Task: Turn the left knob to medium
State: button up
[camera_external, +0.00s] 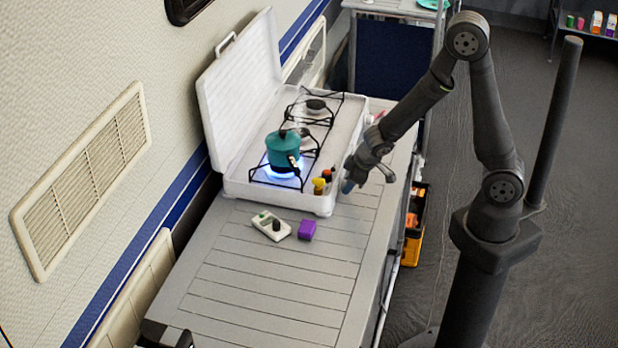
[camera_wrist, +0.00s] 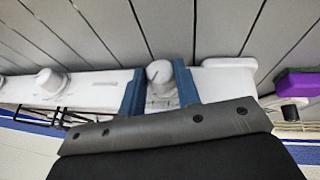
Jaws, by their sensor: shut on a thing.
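The white stove (camera_external: 277,197) stands open on the slatted counter. In the wrist view, the left knob (camera_wrist: 159,72), white with a dark pointer line, sits on its front panel. My gripper (camera_wrist: 159,88) has its two blue fingers on either side of this knob, shut on it. The pointer line leans up and to the left in that view. A second white knob (camera_wrist: 51,80) is further left along the panel. A blue flame (camera_external: 283,173) burns under the pot.
A teal pot (camera_external: 281,150) stands on the near burner.

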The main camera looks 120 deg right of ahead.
dwell(0.6)
jog(key=o, duration=0.9)
jog(key=shift+o, duration=0.2)
jog(key=v, duration=1.7)
jog(key=shift+r, duration=0.2)
jog(key=shift+a, duration=0.15)
